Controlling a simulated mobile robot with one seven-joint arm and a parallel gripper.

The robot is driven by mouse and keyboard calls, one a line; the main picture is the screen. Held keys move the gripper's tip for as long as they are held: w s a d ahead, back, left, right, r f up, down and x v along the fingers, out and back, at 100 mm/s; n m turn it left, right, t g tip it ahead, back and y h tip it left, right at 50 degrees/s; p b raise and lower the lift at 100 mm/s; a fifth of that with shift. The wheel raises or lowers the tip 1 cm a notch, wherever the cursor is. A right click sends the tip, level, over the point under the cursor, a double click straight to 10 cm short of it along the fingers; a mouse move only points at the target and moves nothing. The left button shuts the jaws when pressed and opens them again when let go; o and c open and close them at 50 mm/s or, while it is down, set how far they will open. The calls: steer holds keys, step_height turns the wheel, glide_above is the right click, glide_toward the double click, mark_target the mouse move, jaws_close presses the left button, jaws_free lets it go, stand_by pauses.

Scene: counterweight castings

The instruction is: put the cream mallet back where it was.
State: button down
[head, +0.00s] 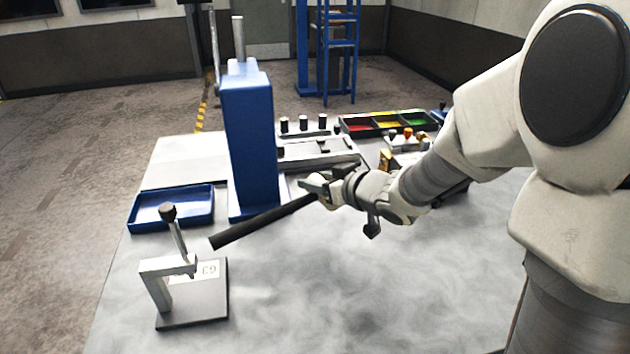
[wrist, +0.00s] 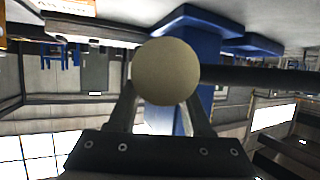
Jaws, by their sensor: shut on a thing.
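The cream mallet has a round cream head (wrist: 166,71), seen end-on in the wrist view, and a long dark handle (head: 262,222). My gripper (head: 318,190) is shut on the mallet at its head, with one finger on each side in the wrist view. The mallet is held above the table in front of the blue column. Its handle reaches left and slightly down in the head view, its free end near the clamp fixture. The head is mostly hidden by my gripper in the head view. I cannot make out a marked place for the mallet.
A tall blue column (head: 250,140) rises behind the handle. Red, yellow and green bins (head: 378,124) stand at the back. The table's front middle is clear.

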steer(key=shift+f+b, duration=3.15)
steer(key=shift+b, duration=0.25)
steer(key=shift+f, duration=0.25)
steer(key=shift+c, duration=2.2)
jaws_free()
steer(key=shift+o, duration=1)
steer(key=shift+s+f, duration=0.1)
steer(key=shift+f, duration=0.05)
